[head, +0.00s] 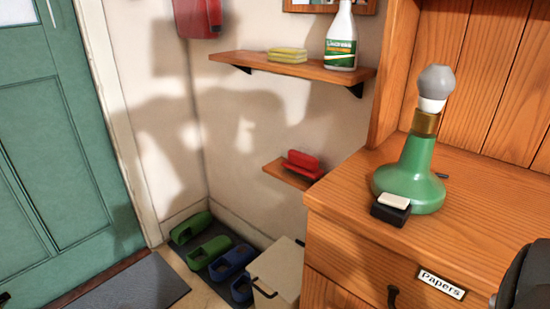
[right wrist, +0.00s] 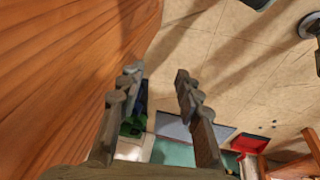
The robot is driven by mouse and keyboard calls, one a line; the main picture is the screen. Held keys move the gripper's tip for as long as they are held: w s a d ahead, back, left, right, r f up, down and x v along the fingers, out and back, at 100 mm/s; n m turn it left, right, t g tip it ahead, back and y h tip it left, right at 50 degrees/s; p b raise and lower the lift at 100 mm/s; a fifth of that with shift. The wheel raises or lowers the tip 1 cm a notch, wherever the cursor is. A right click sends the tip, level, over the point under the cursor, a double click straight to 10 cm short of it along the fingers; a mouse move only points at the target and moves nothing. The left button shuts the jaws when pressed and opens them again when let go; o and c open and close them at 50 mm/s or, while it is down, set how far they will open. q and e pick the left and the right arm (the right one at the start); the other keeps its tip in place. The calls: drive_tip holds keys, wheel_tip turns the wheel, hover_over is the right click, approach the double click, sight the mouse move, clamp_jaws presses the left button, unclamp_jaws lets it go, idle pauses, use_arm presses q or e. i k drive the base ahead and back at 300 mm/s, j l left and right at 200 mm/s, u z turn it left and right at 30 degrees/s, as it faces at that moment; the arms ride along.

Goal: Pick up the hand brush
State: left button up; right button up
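A red object (head: 303,164) with a raised upper part lies on the small lower wall shelf (head: 288,175) in the head view. It looks like the hand brush, but its bristles cannot be made out. In the right wrist view my right gripper (right wrist: 158,82) is open, with nothing between its two fingers. It is beside a brown wooden surface (right wrist: 75,60), with the floor beyond. The red object on the shelf is not clearly seen in that view. My left gripper is in neither view.
An upper shelf (head: 290,68) holds a yellow sponge (head: 287,55) and a white-green bottle (head: 341,38). A green lamp (head: 410,170) and a black block with a pale top (head: 391,208) stand on the wooden cabinet (head: 470,215). Shoes (head: 208,250) and a pale box (head: 280,275) are below.

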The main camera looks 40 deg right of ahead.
sight(305, 165)
drive_tip(key=i+j+z, duration=0.1)
drive_tip(key=i, duration=0.4)
drive_tip(key=i+j+z, duration=0.1)
drive_tip(key=i, duration=0.4)
drive_tip(key=i+j+z, duration=0.1)
drive_tip(key=i, duration=0.4)
drive_tip(key=j, duration=0.1)
